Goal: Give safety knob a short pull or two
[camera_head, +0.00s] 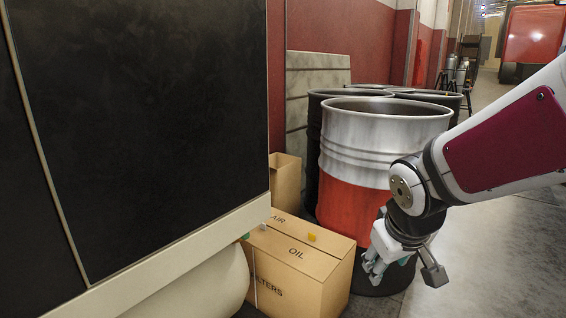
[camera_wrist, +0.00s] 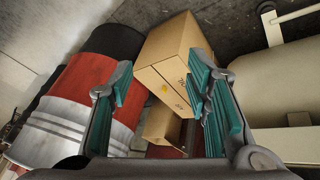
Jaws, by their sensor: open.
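I cannot make out the safety knob for certain in either view. A small green bit (camera_head: 246,237) shows at the lower right corner of the dark-panelled chassis (camera_head: 160,262), too small to identify. My gripper (camera_head: 404,272) is in front of the red and silver drum, to the right of the cardboard box and well to the right of the chassis. In the wrist view my gripper (camera_wrist: 160,65) has its teal-padded fingers spread, with nothing held between them. The box lies beyond the fingers.
A cardboard box (camera_head: 295,262) marked OIL, with a small yellow item (camera_head: 311,237) on it, stands between chassis and drum (camera_head: 385,130). A cream tank (camera_head: 205,285) sits under the chassis, also in the wrist view (camera_wrist: 275,85). Open floor (camera_head: 490,260) lies to the right.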

